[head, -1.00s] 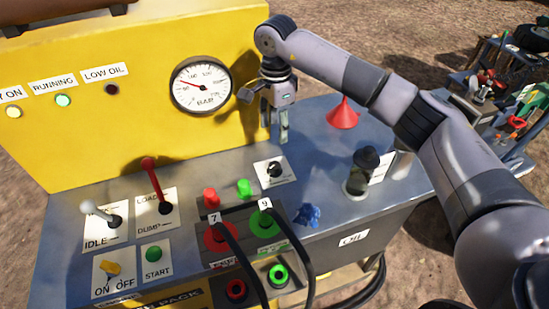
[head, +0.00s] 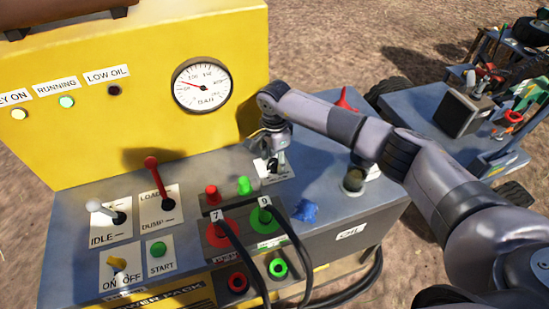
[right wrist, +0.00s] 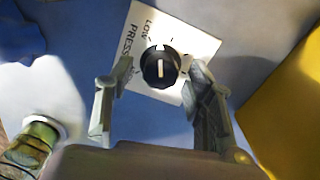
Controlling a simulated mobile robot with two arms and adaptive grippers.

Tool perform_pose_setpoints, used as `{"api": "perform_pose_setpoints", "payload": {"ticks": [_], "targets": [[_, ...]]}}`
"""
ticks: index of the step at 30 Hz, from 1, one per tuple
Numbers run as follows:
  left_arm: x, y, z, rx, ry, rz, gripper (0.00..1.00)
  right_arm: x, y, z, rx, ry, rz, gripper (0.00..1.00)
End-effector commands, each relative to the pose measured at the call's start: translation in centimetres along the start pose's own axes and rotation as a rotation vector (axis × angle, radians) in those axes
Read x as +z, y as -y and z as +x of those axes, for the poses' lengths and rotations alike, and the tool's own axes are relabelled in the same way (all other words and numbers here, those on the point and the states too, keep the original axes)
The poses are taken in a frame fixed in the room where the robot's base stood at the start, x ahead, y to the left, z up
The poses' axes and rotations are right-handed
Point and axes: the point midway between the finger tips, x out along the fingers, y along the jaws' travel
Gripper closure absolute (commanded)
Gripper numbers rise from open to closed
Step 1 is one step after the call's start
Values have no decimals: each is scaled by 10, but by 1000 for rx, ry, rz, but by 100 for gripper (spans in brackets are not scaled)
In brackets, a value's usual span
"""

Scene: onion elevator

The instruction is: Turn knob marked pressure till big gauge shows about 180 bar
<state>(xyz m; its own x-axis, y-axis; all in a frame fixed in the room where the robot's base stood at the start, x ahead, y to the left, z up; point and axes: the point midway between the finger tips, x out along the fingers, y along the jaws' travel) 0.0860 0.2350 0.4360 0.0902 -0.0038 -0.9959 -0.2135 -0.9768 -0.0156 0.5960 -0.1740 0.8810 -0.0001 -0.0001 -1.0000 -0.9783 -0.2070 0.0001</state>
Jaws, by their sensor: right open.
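The black pressure knob (right wrist: 160,67) sits on a white label plate marked PRESS and LOW (right wrist: 150,30) in the right wrist view. My right gripper (right wrist: 160,95) is open, with one finger on each side of the knob; I cannot tell whether they touch it. In the head view my right gripper (head: 272,166) hangs over the knob's plate (head: 272,172) and mostly hides the knob. The big gauge (head: 202,86) is on the yellow panel; its red needle points to the upper left, in the low part of the scale. My left gripper is out of view.
Red and green caps (head: 243,186) and hose couplings 7 and 9 (head: 265,220) stand in front of the knob. A red funnel (head: 346,100) and a jar (head: 355,180) stand partly behind my arm. Levers (head: 152,175) are at left.

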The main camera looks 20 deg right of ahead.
Motion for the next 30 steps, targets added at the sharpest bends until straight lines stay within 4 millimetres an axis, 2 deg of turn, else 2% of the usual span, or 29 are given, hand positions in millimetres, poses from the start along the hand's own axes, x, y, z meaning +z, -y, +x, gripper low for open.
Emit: {"api": "perform_pose_setpoints", "payload": {"ticks": [4,24,30], "targets": [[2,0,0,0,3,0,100,0,0,0,0,0,0,54],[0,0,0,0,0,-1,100,0,0,-1,0,0,1,99],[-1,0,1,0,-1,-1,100,0,0,0,0,0,13,99]]}}
